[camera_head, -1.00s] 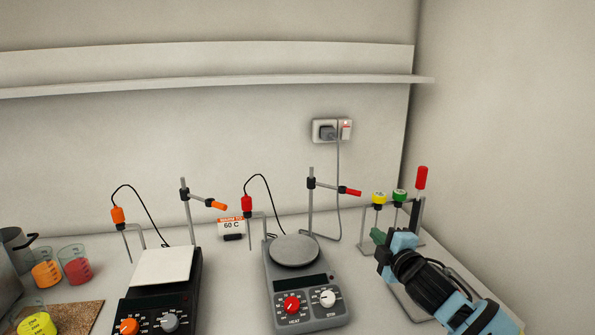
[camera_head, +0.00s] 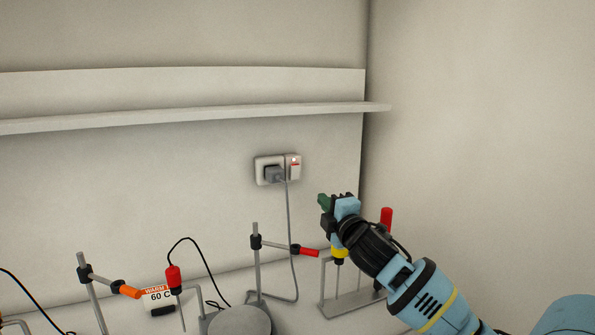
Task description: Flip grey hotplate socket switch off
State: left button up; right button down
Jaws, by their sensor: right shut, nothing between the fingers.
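The white wall socket (camera_head: 262,163) is on the back wall above the bench. A grey plug (camera_head: 273,174) sits in it, and a grey cable (camera_head: 291,235) hangs down behind the clamp stand. The socket switch (camera_head: 293,167) is on the right part of the plate and shows red. My right gripper (camera_head: 323,202) is in front of the wall, below and right of the switch and apart from it. It is shut and empty, with its tip pointing left and up. My left gripper is out of view.
A clamp stand (camera_head: 257,265) with a red-tipped arm (camera_head: 308,252) stands below the socket. A rack (camera_head: 345,303) with a yellow-topped item (camera_head: 338,252) and a red-topped item (camera_head: 386,217) is beneath my right arm. A shelf (camera_head: 200,117) runs above. The wall around the switch is clear.

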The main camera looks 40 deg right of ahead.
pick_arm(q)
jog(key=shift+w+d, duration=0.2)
pick_arm(e)
jog(key=shift+w+d+r, duration=0.3)
jog(key=shift+w+r, duration=0.05)
jog(key=shift+r, duration=0.1)
jog(key=shift+s, duration=0.1)
send_near(298, 169)
jog(key=x, duration=0.4)
jog(key=shift+w+r, duration=0.1)
jog(key=shift+w, duration=0.2)
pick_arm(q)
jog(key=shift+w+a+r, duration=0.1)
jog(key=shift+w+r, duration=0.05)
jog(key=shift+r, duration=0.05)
pick_arm(e)
jog(key=shift+x, duration=1.1)
